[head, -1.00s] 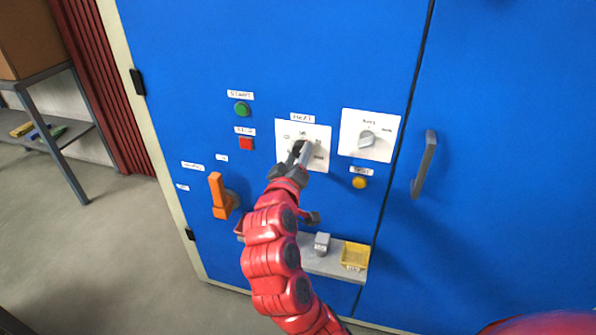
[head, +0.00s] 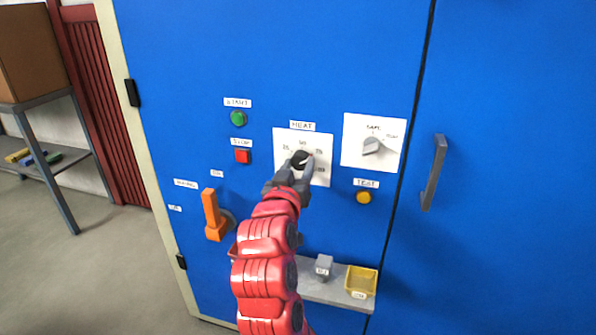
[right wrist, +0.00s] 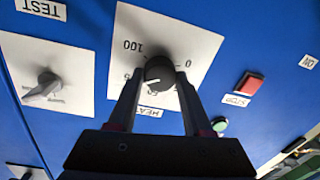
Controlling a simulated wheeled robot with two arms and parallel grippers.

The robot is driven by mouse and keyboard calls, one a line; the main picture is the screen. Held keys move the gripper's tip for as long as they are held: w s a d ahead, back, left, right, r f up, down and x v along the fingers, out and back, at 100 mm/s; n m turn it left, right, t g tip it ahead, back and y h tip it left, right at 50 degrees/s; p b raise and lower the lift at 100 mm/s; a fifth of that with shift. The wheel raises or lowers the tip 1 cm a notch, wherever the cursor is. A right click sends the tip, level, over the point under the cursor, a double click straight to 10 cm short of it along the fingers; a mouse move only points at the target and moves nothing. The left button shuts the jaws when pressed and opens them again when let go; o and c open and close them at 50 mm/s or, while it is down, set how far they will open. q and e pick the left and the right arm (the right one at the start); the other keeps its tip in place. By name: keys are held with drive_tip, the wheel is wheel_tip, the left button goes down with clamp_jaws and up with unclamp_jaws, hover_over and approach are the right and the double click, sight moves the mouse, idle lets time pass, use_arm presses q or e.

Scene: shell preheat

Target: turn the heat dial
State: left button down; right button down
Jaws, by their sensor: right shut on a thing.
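The heat dial (head: 301,157) is a round black knob on a white plate (head: 320,177) under the HEAT label. My right gripper (head: 302,168) is at the plate and shut on the knob. In the right wrist view, the knob (right wrist: 159,70) sits between the two fingertips of my right gripper (right wrist: 158,82), one on each side. A short white mark shows on the knob, on the side toward the HEAT label. Numbers 0 and 100 show on the plate; others are partly hidden. My left gripper is not in view.
Nearby on the blue cabinet are a green START button (head: 238,118), a red STOP button (head: 243,157), a grey selector knob (head: 372,146), a yellow TEST button (head: 364,198) and an orange lever (head: 212,215). A grey shelf (head: 335,294) below carries a yellow bin (head: 362,281).

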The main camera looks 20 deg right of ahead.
idle(0.3)
drive_tip(key=shift+c, duration=1.6)
unclamp_jaws()
drive_tip(key=b+v, duration=0.4)
drive_tip(key=v, duration=1.3)
